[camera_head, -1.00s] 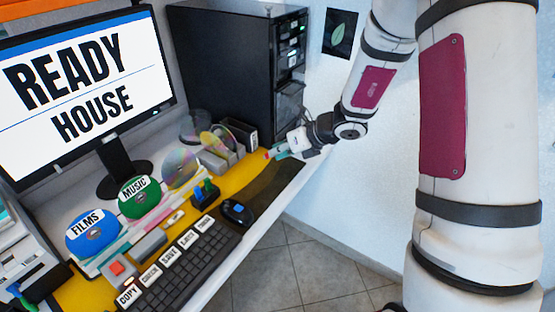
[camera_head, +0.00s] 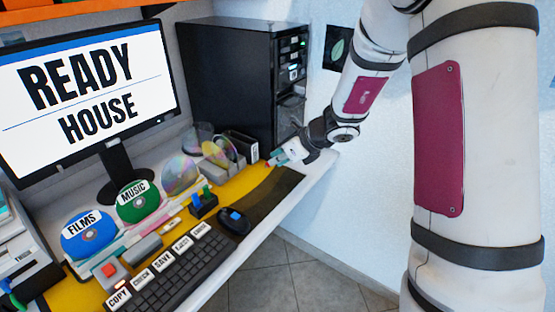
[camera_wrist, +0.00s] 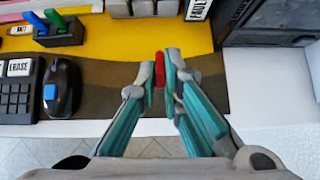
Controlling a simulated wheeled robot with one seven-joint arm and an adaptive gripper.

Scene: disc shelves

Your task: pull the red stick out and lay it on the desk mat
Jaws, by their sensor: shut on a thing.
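My gripper (camera_wrist: 160,68) is shut on the red stick (camera_wrist: 159,70), which shows as a short red piece between the fingertips. The gripper also shows in the head view (camera_head: 277,160), at the far right end of the desk. The fingertips and stick are over the dark desk mat (camera_wrist: 105,85), close to the edge of the yellow surface. I cannot tell whether the stick touches the mat. The black stick holder (camera_wrist: 70,38) is to the left in the wrist view, with a blue stick (camera_wrist: 36,22) and a green stick (camera_wrist: 55,20) upright in it.
A black mouse (camera_wrist: 60,90) and keyboard (camera_wrist: 14,95) lie left of the gripper. A black computer tower (camera_head: 235,85) stands behind. Discs marked FILMS (camera_head: 88,234) and MUSIC (camera_head: 138,202) stand in racks. The dark mat is clear between mouse and gripper.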

